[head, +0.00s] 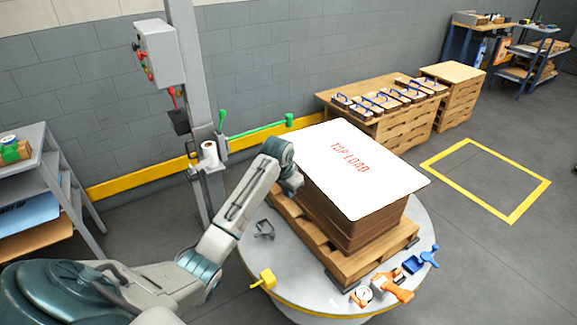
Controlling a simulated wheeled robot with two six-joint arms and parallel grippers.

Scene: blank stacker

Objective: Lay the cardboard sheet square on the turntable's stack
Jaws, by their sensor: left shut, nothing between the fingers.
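The white cardboard sheet (375,190), printed TOP LOAD in red, lies flat over the brown stack (378,228). Its right corner sticks out past the stack's side, and most of the stack's top is hidden under it. The stack sits on a wooden pallet (345,268) on the round grey turntable (262,250). My left arm reaches in from the lower left. My left gripper (294,184) is at the left side of the stack, beside the sheet's left edge; it looks shut and empty, its fingertips hard to make out. My right gripper is out of view.
A grey column with a control box (158,53) stands behind. A yellow floor square (487,178) is empty at right.

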